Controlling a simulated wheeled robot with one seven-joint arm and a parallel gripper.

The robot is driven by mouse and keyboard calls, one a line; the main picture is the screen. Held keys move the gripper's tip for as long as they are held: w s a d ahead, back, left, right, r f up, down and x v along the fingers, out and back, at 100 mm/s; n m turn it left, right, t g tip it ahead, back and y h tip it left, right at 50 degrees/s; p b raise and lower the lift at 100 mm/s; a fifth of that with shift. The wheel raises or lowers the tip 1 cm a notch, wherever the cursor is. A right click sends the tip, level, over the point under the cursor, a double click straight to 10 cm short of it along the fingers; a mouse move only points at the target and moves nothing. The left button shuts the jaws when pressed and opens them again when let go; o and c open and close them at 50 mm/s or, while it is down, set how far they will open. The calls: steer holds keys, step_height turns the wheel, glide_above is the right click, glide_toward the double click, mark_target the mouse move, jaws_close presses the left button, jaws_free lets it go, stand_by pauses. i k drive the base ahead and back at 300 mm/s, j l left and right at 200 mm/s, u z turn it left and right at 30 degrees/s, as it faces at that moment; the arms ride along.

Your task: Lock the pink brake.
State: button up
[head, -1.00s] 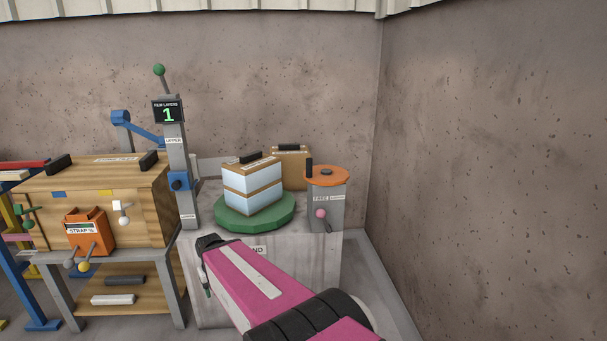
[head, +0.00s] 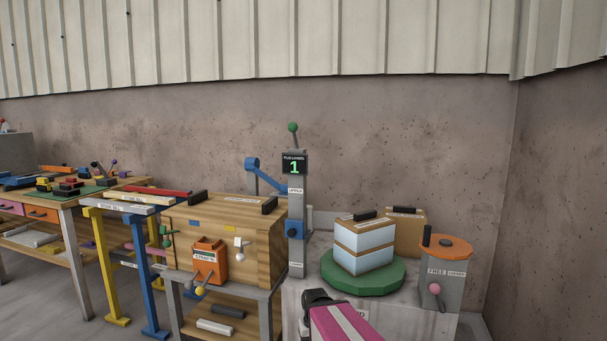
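The pink brake looks to be the pink ball knob (head: 434,289) on the front of a grey post (head: 440,274) at the lower right. The post has an orange round top (head: 448,247) with a black upright handle, and a label that seems to read FREE. My pink arm reaches in from the bottom edge, and its dark end (head: 320,299) is left of the knob and apart from it in the picture, in front of the stand. My gripper's fingertips cannot be made out, so its opening is hidden.
A green turntable (head: 374,284) carries a wrapped box (head: 363,247) left of the post. A grey column (head: 296,226) with a display showing 1 stands left of that. A wooden chest (head: 223,228) with an orange box is further left. A wall closes the right side.

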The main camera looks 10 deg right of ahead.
mark_target(435, 290)
steer(key=z, duration=1.45)
